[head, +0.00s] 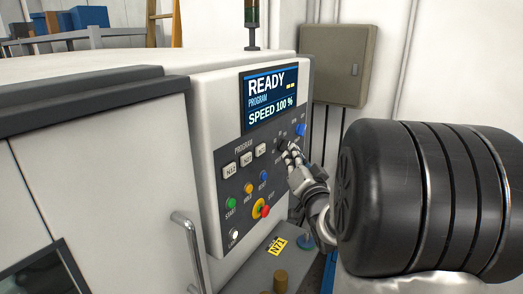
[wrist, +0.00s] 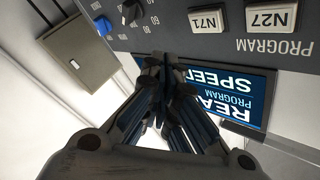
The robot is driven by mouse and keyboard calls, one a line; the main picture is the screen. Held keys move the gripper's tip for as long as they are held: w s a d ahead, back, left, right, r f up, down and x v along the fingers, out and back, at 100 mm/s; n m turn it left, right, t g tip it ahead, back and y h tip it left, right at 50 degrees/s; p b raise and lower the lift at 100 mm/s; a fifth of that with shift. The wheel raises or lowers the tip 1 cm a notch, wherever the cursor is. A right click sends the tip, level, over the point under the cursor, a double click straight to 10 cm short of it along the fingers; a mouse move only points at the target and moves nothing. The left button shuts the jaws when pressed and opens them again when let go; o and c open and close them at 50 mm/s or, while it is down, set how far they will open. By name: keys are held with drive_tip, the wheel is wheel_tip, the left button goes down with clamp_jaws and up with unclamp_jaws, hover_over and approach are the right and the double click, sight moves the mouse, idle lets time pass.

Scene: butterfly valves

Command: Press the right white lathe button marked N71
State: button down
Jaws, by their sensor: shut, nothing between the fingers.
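The white N71 button (head: 261,150) is the rightmost of three white program buttons on the lathe's dark panel. In the upside-down wrist view the N71 button (wrist: 208,19) is at the top, beside the N27 button (wrist: 271,17). My gripper (head: 291,151) is shut and empty, to the right of N71 in the head view, near the dark knobs. In the wrist view my gripper's fingertips (wrist: 165,60) lie below and left of N71, over the edge of the screen. I cannot tell whether they touch the panel. N71 is unobstructed in both views.
The screen (head: 268,98) reads READY, SPEED 100 %. Green, orange and blue buttons and a red stop knob (head: 265,211) sit below the program row. A grey wall box (head: 338,65) is behind.

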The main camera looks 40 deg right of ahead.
sight(260, 150)
drive_tip(key=shift+w+a+b, duration=0.1)
drive_tip(key=shift+w+a, duration=0.2)
drive_tip(key=shift+w, duration=0.5)
drive_tip(key=shift+w+a+b, duration=0.15)
drive_tip(key=shift+w+a, duration=0.2)
drive_tip(key=shift+w, duration=0.5)
drive_tip(key=shift+w+a+b, duration=0.1)
drive_tip(key=shift+w+a, duration=0.2)
drive_tip(key=shift+w, duration=0.5)
drive_tip(key=shift+w+a+b, duration=0.2)
drive_tip(key=shift+w+b, duration=0.15)
drive_tip(key=shift+w+a+b, duration=0.15)
drive_tip(key=shift+w+b, duration=0.15)
drive_tip(key=shift+w, duration=0.15)
drive_tip(key=shift+s, duration=0.1)
idle(0.4)
drive_tip(key=shift+s+d+b, duration=0.35)
drive_tip(key=shift+s, duration=0.4)
